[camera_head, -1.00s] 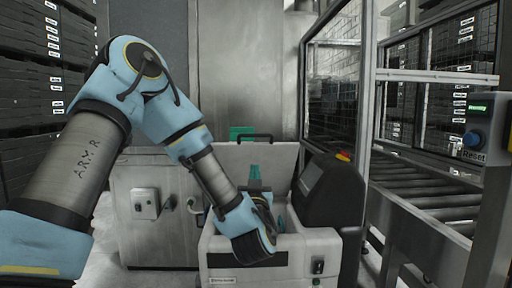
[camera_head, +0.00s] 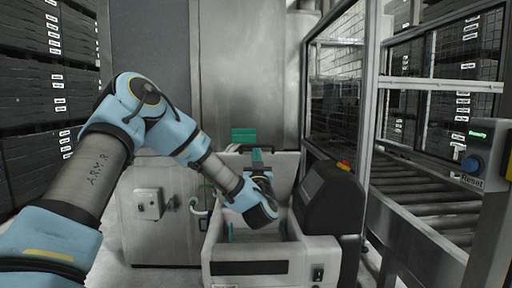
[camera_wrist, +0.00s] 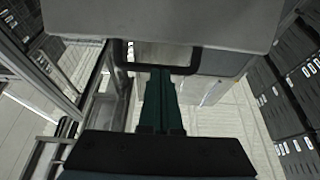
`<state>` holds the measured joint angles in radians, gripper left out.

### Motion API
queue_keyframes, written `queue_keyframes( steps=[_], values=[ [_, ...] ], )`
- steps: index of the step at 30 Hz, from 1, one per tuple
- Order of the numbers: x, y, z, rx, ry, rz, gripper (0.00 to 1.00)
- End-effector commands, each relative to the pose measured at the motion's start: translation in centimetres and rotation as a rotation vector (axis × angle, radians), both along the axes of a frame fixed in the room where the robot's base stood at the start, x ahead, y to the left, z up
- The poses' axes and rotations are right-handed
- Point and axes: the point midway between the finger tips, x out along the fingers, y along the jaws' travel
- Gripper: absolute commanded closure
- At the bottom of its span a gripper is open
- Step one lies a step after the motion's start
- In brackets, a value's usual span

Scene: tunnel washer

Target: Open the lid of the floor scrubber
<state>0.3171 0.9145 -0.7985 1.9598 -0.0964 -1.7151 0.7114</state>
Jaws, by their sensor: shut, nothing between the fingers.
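The floor scrubber (camera_head: 236,251) is a light grey machine low in the middle of the head view. Its lid (camera_head: 287,172) stands raised at the back, and the body below is open at the top. A black loop handle (camera_head: 233,147) sits at the lid's top edge, partly behind my gripper. In the wrist view the fingers (camera_wrist: 160,76) are shut and empty. Their tips overlap the black handle (camera_wrist: 185,70) under the grey lid panel (camera_wrist: 160,20); contact cannot be told.
The scrubber's dark console (camera_head: 332,200) stands right of the opening. A grey metal cabinet (camera_head: 155,235) is on the left. A mesh guard and roller conveyor (camera_head: 415,190) are on the right, with a Reset button box (camera_head: 482,155). Stacked dark crates (camera_head: 40,90) stand far left.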

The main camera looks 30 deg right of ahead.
Motion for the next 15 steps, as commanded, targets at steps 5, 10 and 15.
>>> queue_keyframes(
  steps=[5, 10, 15],
  values=[
    [0.77, -0.32, 0.44, 0.000, -0.001, 0.000, 1.00],
    [0.82, -0.36, 0.37, 0.000, -0.001, 0.000, 1.00],
    [0.84, -0.37, 0.40, 0.000, -0.001, 0.000, 1.00]
  ],
)
